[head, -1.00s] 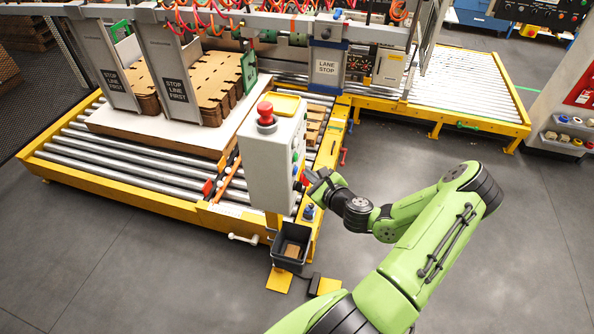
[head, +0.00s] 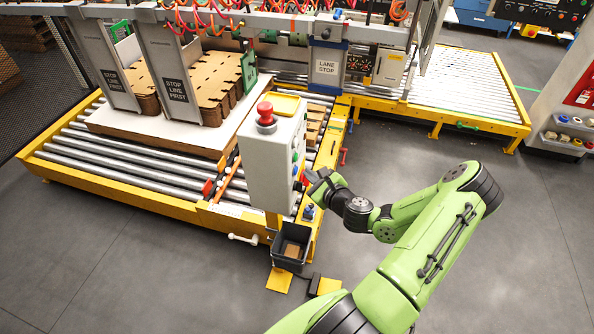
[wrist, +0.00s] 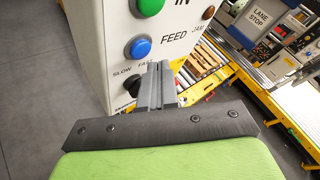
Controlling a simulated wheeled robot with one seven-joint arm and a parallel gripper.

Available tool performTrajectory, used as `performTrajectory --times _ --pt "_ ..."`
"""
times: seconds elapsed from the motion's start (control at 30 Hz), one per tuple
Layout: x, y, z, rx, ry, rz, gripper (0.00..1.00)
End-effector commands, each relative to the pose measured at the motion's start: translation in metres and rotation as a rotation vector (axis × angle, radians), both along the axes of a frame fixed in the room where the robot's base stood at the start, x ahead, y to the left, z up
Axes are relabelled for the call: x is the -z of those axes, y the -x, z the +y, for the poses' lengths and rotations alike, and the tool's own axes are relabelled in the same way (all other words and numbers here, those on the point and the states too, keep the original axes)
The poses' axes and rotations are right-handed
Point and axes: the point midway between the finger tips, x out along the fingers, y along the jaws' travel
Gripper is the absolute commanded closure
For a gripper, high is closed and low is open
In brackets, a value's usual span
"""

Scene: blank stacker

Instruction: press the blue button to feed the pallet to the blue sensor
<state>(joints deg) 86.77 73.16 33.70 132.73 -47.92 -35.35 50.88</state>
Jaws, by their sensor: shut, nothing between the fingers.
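The blue button (wrist: 140,46) is on the face of a light grey control box (head: 270,165), beside the word FEED. My gripper (wrist: 158,66) is shut and empty. In the wrist view its tips appear just below and right of the blue button; I cannot tell whether they touch the box. In the head view my gripper (head: 308,178) is at the box's right side. The pallet (head: 150,128), a pale board carrying brown notched cardboard stacks, lies on the left rollers. I cannot identify the blue sensor for certain.
A green button (wrist: 150,5) is above the blue one, and a black SLOW/FAST knob (wrist: 131,84) is below it. A red mushroom button (head: 266,113) tops the box. A dark bin (head: 290,262) hangs below. The floor at right is clear.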

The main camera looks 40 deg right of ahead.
Motion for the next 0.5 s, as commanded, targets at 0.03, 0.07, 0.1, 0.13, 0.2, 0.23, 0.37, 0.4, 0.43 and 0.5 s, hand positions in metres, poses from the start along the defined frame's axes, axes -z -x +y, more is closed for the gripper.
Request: performTrajectory --times 0.03,0.07,0.1,0.13,0.2,0.23,0.37,0.4,0.43,0.5 --pt "0.0000 0.0000 0.0000 0.000 0.000 0.000 1.00" --pt "0.0000 0.0000 0.0000 0.000 0.000 0.000 1.00" --pt "0.0000 0.0000 0.0000 0.000 0.000 0.000 1.00" --pt "0.0000 0.0000 0.0000 0.000 0.000 0.000 1.00" --pt "0.0000 -0.0002 0.0002 0.000 0.000 0.000 1.00" --pt "-0.0001 -0.0007 0.0007 0.000 0.000 0.000 1.00" --pt "-0.0004 -0.0046 0.0038 -0.001 0.000 0.000 1.00" --pt "-0.0004 -0.0059 0.0047 -0.001 0.000 0.000 1.00" --pt "-0.0005 -0.0064 0.0052 -0.001 0.000 0.000 1.00" --pt "-0.0003 -0.0068 0.0053 0.000 -0.001 0.000 1.00"
